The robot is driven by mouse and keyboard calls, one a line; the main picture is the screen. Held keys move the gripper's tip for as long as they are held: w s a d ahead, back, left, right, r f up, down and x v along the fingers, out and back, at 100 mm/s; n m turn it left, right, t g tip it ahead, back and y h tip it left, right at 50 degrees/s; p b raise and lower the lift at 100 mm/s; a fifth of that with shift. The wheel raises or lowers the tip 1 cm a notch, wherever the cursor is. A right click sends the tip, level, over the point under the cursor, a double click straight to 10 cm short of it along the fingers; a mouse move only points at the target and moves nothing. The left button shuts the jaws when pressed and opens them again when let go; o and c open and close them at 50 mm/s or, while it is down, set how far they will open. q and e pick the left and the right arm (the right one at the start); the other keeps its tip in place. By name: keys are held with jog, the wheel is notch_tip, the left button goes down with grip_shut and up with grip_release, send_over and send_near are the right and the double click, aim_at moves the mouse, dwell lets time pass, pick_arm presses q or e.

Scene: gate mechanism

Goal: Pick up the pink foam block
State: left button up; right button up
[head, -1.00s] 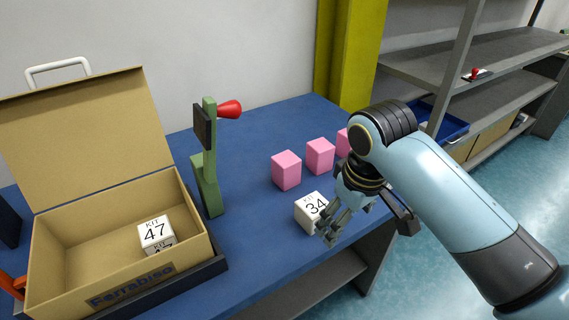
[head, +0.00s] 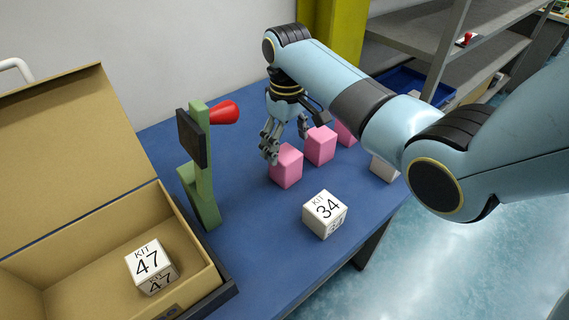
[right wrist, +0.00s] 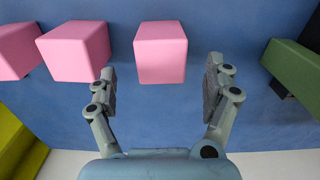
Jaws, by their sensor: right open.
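Three pink foam blocks stand in a row on the blue table. The nearest pink block (head: 286,166) is at the left of the row, the middle one (head: 320,146) is beside it, and the third (head: 345,133) is partly hidden by my right arm. My right gripper (head: 286,150) is open and empty, behind and just above the nearest block. In the right wrist view, one pink block (right wrist: 160,52) lies between the lines of the two open fingers, just beyond the fingertips. Another pink block (right wrist: 74,52) is left of the fingers. My left gripper is not in view.
A green stand with a red knob (head: 203,165) rises left of the blocks. A white cube marked 34 (head: 325,214) sits in front of them. An open cardboard box (head: 75,245) holds a white cube marked 47 (head: 150,265). Another white block (head: 384,169) is partly hidden by my arm.

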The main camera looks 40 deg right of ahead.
aim_at(286, 153)
jog(key=shift+w+f, duration=0.15)
jog(key=shift+f, duration=0.3)
notch_tip(286, 153, down, 4)
jog(key=shift+a+f, duration=0.1)
jog(key=shift+f, duration=0.35)
jog(key=shift+c, duration=1.9)
jog(key=c, duration=0.5)
jog(key=shift+c, duration=0.6)
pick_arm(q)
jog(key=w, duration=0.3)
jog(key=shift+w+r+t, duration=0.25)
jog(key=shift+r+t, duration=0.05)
